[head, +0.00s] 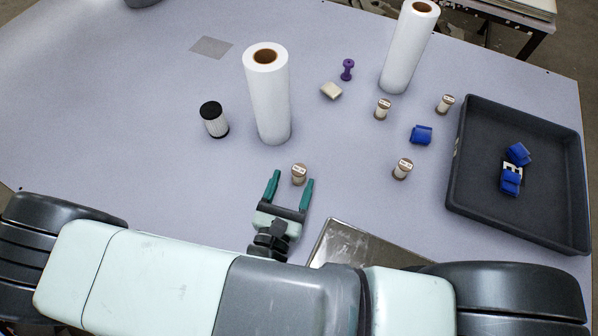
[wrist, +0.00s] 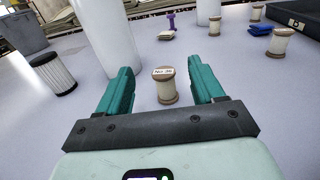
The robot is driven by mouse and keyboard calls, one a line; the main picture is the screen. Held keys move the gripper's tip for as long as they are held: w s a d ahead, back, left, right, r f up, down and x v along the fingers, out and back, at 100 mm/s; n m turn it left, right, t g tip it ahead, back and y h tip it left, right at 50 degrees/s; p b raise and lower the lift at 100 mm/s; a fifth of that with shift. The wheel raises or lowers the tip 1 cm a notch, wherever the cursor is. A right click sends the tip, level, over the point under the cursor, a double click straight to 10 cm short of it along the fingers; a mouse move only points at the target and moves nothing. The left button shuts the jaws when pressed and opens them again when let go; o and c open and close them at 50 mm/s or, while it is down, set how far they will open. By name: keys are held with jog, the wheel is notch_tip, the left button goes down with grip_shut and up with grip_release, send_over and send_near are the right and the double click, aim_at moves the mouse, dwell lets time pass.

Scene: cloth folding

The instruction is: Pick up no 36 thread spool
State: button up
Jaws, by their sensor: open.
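The no 36 thread spool (wrist: 165,86) stands upright on the table in the wrist view. Its label reads "No: 36", and it has cream thread and brown wooden ends. It also shows in the head view (head: 299,174), near the fingertips. My gripper (head: 292,179) is open, with teal fingers. In the wrist view my gripper (wrist: 161,75) has one finger to each side of the spool in the picture. The spool appears at or just beyond the fingertips; I cannot tell whether it is fully between them. Neither finger visibly touches it.
A tall white roll (head: 268,95) stands just behind the spool, with a black-capped cylinder (head: 214,120) to its left. Other spools (head: 402,169) stand to the right, near a blue object (head: 421,134) and a dark tray (head: 462,190). A metal plate (head: 345,243) lies at the front.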

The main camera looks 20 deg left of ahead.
aim_at(299, 171)
jog(key=f, duration=0.1)
jog(key=w+f, duration=0.1)
jog(key=shift+f, duration=0.3)
jog(key=w, duration=0.4)
jog(key=w+a, duration=0.1)
jog(key=w, duration=0.1)
jog(key=shift+w, duration=0.25)
jog(key=c, duration=1)
